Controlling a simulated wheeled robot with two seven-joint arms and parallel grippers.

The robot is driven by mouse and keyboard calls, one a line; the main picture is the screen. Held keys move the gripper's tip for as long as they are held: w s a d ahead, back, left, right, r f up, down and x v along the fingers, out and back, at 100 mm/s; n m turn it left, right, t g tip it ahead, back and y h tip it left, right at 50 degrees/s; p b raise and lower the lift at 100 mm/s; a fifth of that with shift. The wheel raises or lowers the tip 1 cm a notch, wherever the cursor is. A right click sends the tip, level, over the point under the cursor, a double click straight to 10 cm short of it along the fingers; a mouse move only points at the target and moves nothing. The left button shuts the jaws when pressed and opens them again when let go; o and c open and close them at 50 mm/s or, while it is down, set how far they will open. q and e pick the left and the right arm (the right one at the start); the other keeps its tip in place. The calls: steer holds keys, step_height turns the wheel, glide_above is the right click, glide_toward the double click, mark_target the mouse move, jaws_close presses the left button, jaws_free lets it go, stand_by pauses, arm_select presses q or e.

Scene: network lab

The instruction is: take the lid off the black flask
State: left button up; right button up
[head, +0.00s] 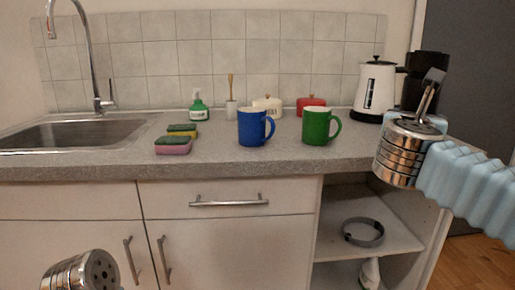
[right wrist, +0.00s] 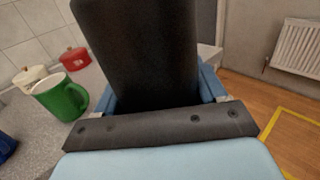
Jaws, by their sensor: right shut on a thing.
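The black flask (head: 420,62) stands at the right end of the counter, beside the white kettle, partly hidden by my right gripper (head: 433,78). In the right wrist view a large dark cylinder, the black flask (right wrist: 145,50), fills the space between my right fingers. My right gripper is shut on it. I cannot tell where the lid meets the body. My left wrist end shows at the bottom left of the head view, low in front of the cabinets; its fingers are not visible.
A white kettle (head: 375,88) stands close left of the flask. A green mug (head: 316,127) and a blue mug (head: 251,127) stand further left on the counter (head: 225,158). Sponges (head: 173,145), a soap bottle (head: 198,105) and a sink (head: 75,133) are beyond. The counter front is clear.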

steer(key=w+a+f+n+t+y, duration=0.1)
steer(key=w+a+f+n+y, duration=0.1)
steer(key=f, duration=1.1)
steer(key=w+a+f+n+t+y, duration=0.1)
steer(key=w+a+f+n+y, duration=0.1)
steer(key=f, duration=1.2)
steer(key=w+a+f+n+t+y, duration=0.1)
steer(key=w+a+f+n+y, duration=0.2)
steer(key=f, duration=1.1)
steer(key=w+a+y, duration=0.1)
steer(key=a+y, duration=0.2)
steer(key=shift+f, duration=0.15)
steer(key=shift+a, duration=0.1)
